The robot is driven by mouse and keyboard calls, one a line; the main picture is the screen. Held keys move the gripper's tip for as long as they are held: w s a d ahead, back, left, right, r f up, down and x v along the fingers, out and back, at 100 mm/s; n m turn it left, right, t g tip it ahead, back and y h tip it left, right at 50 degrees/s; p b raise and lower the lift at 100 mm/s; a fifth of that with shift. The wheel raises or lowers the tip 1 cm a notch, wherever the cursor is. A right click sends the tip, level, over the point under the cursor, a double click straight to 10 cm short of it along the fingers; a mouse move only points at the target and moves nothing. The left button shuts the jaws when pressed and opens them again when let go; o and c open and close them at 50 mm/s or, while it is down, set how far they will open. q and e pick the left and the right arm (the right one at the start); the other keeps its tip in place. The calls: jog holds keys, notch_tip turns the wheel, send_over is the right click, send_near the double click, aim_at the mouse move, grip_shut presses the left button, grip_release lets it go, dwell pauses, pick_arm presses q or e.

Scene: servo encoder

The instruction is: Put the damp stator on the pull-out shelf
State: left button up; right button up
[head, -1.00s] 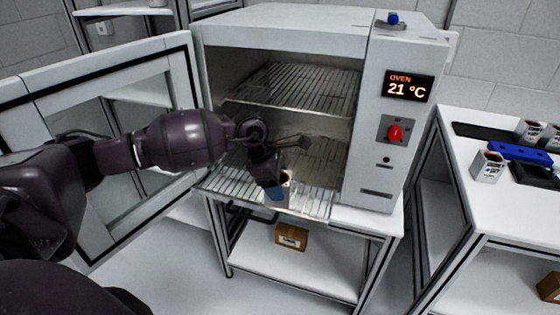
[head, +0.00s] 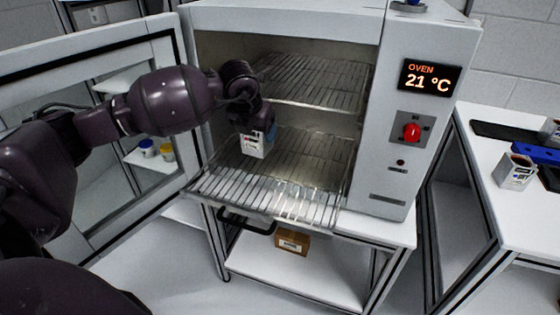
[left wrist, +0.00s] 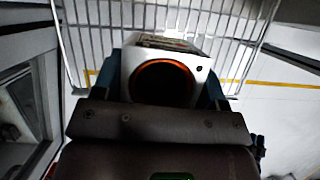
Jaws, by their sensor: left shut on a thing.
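The stator (head: 252,149) is a small white block with a dark label, held in my left gripper (head: 261,137), which has blue fingers. In the left wrist view the stator (left wrist: 201,72) shows a round dark bore with a copper-orange rim, between the fingers of the left gripper (left wrist: 163,80). The pull-out shelf (head: 262,198) is the lower wire rack, sticking out of the open oven's front. The stator hangs over the rack's rear part, near the oven mouth; I cannot tell the gap below it. My right gripper is not in view.
The upper wire rack (head: 312,80) is empty, above and behind the gripper. The oven door (head: 90,75) stands open at left. The oven's control panel (head: 411,130) is at right. Another stator (head: 516,172) stands on the right bench. The lower rack's front is clear.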

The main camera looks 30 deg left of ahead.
pick_arm(q)
jog(key=shift+w+a+r+n, duration=0.2)
jog(key=shift+w+a+n, duration=0.1)
jog(key=shift+n, duration=0.1)
send_over(259, 176)
notch_tip(259, 176, down, 4)
jog(key=shift+f+b, duration=0.1)
jog(key=shift+b, duration=0.25)
notch_tip(259, 176, down, 6)
jog(key=shift+r+b, duration=0.15)
jog(key=shift+b, duration=0.25)
jog(key=shift+y, duration=0.3)
jog(key=o, duration=1.3)
